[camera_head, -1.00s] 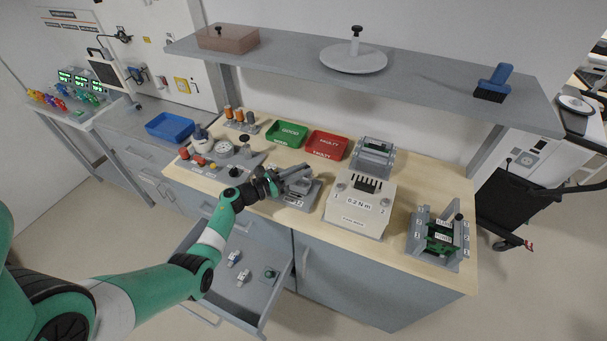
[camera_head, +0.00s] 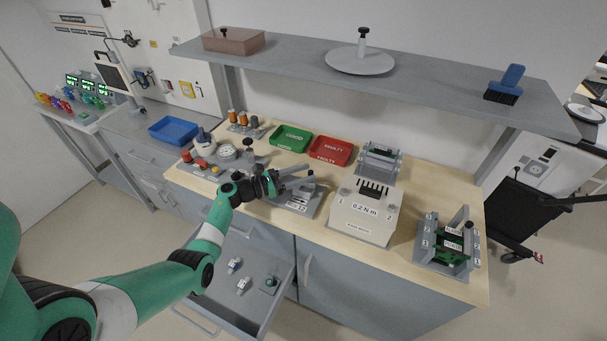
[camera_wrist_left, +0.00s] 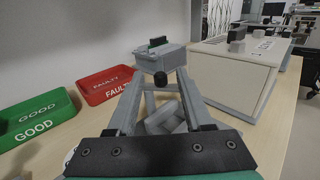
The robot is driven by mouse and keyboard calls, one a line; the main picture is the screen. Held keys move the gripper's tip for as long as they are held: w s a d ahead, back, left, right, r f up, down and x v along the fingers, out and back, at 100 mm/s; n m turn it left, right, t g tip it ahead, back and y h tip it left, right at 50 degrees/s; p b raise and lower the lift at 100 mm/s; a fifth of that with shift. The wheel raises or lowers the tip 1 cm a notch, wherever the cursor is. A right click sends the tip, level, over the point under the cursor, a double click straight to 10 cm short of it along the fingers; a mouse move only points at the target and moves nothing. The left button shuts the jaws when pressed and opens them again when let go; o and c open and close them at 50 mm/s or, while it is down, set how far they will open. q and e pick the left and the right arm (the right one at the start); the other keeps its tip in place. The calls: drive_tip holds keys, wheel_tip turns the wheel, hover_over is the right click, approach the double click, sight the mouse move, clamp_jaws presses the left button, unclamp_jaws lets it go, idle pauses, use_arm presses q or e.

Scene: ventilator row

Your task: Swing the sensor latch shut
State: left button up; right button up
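My left gripper (camera_head: 303,179) is low over a grey fixture (camera_head: 302,202) near the bench's front edge, left of the white torque box. Its two grey fingers are apart in both views. In the left wrist view, grey slanted parts (camera_wrist_left: 165,119) lie between and below the fingers, with nothing clearly gripped. A black round knob (camera_wrist_left: 160,79) shows beyond the fingertips, in front of a grey block (camera_wrist_left: 159,60). The latch is small and partly hidden by the gripper; I cannot tell its angle or whether a finger touches it. My right gripper is not in view.
The torque box (camera_head: 364,214) stands right of the fixture. Green (camera_head: 289,141) and red (camera_head: 330,152) trays lie behind. A board fixture (camera_head: 449,248) is at the right. An open drawer (camera_head: 262,302) juts out below. A shelf (camera_head: 420,82) hangs above.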

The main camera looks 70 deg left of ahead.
use_arm(q)
drive_tip(key=s, duration=1.1)
drive_tip(key=shift+s+a+b, duration=0.1)
drive_tip(key=shift+s+b, duration=0.2)
drive_tip(key=shift+s, duration=0.05)
